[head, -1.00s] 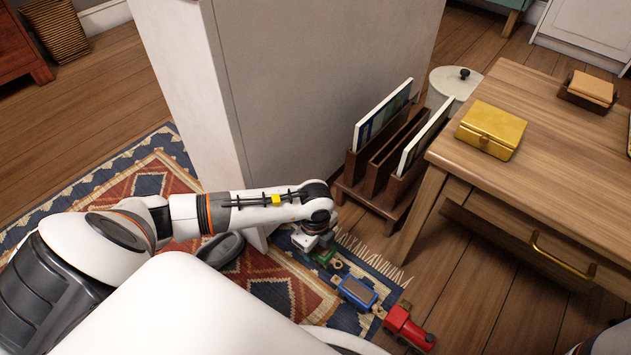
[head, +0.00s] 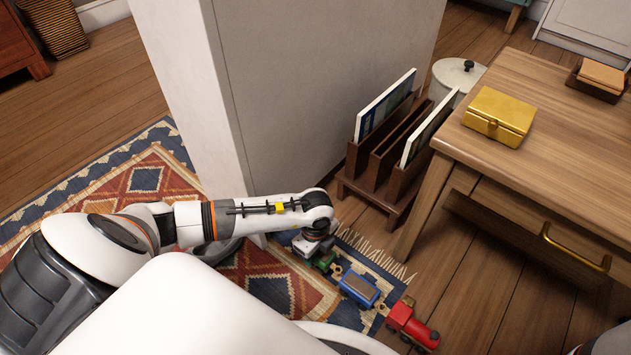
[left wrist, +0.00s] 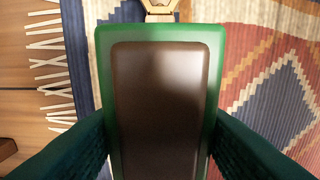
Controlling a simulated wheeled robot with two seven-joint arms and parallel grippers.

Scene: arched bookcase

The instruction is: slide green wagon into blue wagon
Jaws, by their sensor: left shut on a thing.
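The green wagon (head: 324,263) stands on the patterned rug, mostly covered by my left gripper (head: 316,250). The left wrist view shows its green rim and brown top (left wrist: 160,100) between the two dark fingers of my left gripper (left wrist: 160,145), which is shut on it. A wooden coupling (left wrist: 160,8) sticks out at its far end. The blue wagon (head: 358,288) stands just beyond, lower right in the head view, in line with the green one. I cannot tell whether their couplings touch. My right gripper is not in view.
A red engine (head: 412,326) stands past the blue wagon, near the rug's edge. A wooden rack (head: 378,180) with books and a wooden desk (head: 560,120) stand behind and right. A grey-white wall end (head: 310,100) rises close behind my left arm.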

